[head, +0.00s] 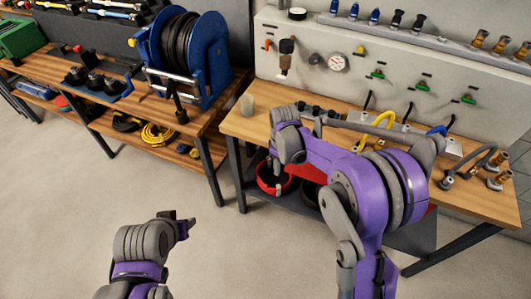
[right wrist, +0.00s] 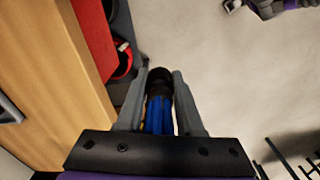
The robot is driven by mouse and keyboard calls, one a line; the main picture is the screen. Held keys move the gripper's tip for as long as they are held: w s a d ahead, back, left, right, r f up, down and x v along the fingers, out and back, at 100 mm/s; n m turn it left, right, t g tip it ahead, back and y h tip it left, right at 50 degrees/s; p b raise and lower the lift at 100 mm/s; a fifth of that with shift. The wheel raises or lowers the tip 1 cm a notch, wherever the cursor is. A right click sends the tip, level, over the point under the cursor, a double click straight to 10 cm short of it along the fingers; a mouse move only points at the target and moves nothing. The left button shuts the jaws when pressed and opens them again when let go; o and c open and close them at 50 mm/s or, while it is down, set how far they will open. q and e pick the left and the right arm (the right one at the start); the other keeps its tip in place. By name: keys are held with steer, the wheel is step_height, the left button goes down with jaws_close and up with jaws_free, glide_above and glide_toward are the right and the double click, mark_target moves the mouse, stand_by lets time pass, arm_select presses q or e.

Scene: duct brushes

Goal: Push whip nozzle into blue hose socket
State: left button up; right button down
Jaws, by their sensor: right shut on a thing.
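In the right wrist view my right gripper (right wrist: 159,82) is shut on a blue nozzle with a black tip (right wrist: 157,110), which lies between the two fingers. I take this to be the whip nozzle. It hangs over the floor in front of the bench, clear of the bench edge.
Blue nozzles (head: 375,17) stand on the rail above. A red bin (head: 268,180) sits below. A blue hose reel (head: 185,50) stands left. Floor in front is clear.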

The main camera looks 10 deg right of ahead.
steer(key=s+d+f+m, duration=0.2)
steer(key=s+d+m, duration=0.3)
steer(key=d+m, duration=0.2)
steer(key=shift+f+m, duration=0.4)
steer(key=shift+m, duration=0.9)
steer(key=shift+s+d, duration=0.1)
steer(key=shift+d, duration=0.05)
